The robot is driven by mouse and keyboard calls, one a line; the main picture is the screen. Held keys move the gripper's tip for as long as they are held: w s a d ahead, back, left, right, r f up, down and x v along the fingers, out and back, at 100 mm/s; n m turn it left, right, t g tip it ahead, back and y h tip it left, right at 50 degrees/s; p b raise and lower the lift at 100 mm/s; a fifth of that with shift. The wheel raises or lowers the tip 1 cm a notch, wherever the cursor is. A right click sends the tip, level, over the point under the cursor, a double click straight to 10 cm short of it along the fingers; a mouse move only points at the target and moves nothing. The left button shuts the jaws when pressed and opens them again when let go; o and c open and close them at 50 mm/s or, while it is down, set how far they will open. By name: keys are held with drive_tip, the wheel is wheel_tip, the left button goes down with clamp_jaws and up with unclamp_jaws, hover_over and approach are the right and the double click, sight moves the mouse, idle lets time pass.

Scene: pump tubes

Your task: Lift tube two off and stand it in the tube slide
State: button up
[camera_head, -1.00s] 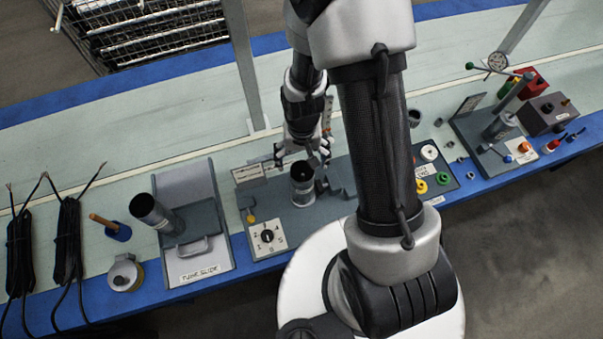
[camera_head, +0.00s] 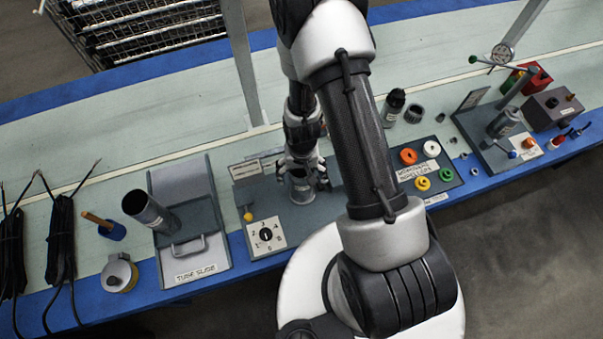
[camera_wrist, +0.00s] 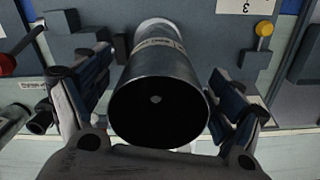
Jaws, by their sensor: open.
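A dark grey tube with a pale label (camera_head: 301,190) stands in the station beside the numbered dial; I cannot read its label as tube two. In the wrist view the tube (camera_wrist: 160,88) points its open dark mouth at the camera. My gripper (camera_head: 302,167) is open at the tube's upper end. In the wrist view its fingers are on both sides of the tube, with gaps visible. The tube slide (camera_head: 211,262), a grey plate with a handle and raised back, is to the left. Another dark tube (camera_head: 152,213) leans in it.
The numbered dial (camera_head: 266,235) and a yellow knob (camera_head: 248,216) are left of the tube. A metal post (camera_head: 243,70) rises behind. Black cables (camera_head: 62,245) lie far left.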

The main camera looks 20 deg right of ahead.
drive_tip(key=c, duration=1.5)
drive_tip(key=o, duration=0.8)
drive_tip(key=c, duration=0.7)
drive_tip(key=shift+r+p, duration=0.45)
drive_tip(key=shift+r, duration=0.2)
drive_tip(key=shift+r+p, duration=6.8)
drive_tip(key=shift+r, duration=2.8)
